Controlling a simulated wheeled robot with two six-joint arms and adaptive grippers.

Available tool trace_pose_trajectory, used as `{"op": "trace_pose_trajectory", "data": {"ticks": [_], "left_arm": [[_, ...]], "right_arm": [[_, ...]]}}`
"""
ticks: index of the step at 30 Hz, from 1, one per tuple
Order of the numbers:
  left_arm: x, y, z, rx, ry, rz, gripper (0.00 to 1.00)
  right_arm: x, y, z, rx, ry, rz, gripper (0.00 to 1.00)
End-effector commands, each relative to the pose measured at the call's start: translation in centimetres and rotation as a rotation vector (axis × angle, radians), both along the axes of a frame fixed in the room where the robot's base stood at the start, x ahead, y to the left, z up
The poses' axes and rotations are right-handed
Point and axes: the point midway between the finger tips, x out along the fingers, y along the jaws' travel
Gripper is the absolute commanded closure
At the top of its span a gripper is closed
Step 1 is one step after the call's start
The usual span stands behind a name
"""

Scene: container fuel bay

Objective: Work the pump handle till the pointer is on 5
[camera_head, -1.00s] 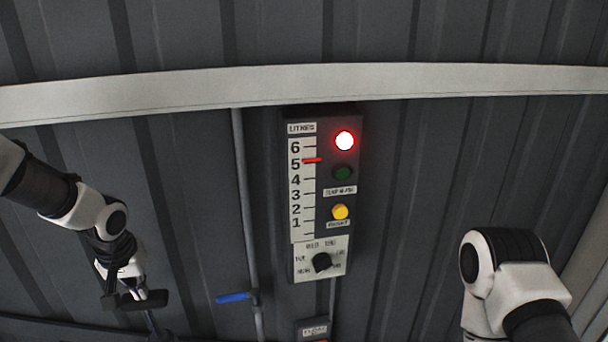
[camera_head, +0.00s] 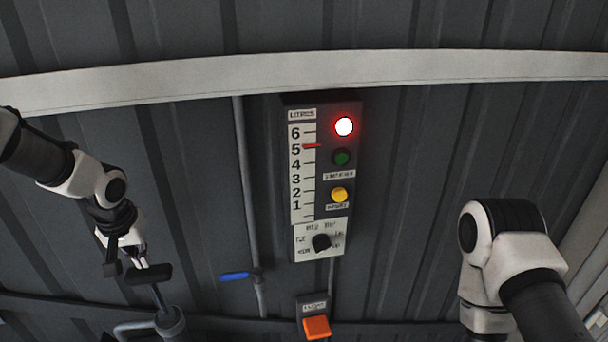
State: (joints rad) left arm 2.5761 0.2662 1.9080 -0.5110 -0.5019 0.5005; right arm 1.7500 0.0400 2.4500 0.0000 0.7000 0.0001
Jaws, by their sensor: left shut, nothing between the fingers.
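The gauge panel (camera_head: 301,215) hangs on the wall in the middle, with a LITRES scale from 1 to 6. Its red pointer (camera_head: 312,146) stands at the 5 mark. At lower left the pump handle, a black crossbar (camera_head: 150,275) on a thin rod, rises from the grey pump (camera_head: 170,322), which the lower edge partly cuts off. My left gripper (camera_head: 138,260) is shut and empty just above the crossbar; I cannot tell whether they touch. My right arm (camera_head: 505,250) shows at lower right, but its gripper is out of view.
On the panel a red lamp (camera_head: 344,127) is lit, above a dark green lamp (camera_head: 342,158), a yellow button (camera_head: 339,195) and a black knob (camera_head: 321,242). An orange switch (camera_head: 317,327) sits below. A blue lever (camera_head: 235,276) sticks out from a vertical pipe (camera_head: 246,190).

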Motion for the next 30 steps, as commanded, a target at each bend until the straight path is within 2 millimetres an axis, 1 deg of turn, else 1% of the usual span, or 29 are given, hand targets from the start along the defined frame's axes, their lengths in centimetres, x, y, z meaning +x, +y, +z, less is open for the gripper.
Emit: {"op": "trace_pose_trajectory", "data": {"ticks": [6,30], "left_arm": [[0.0,0.0,-2.2,0.0,0.001,0.0,1.0],[-0.1,0.0,-9.5,-0.001,0.005,0.0,1.0]], "right_arm": [[0.0,0.0,-1.8,0.0,0.0,0.0,0.6],[0.0,0.0,-7.5,0.0,0.0,0.0,0.6]]}}
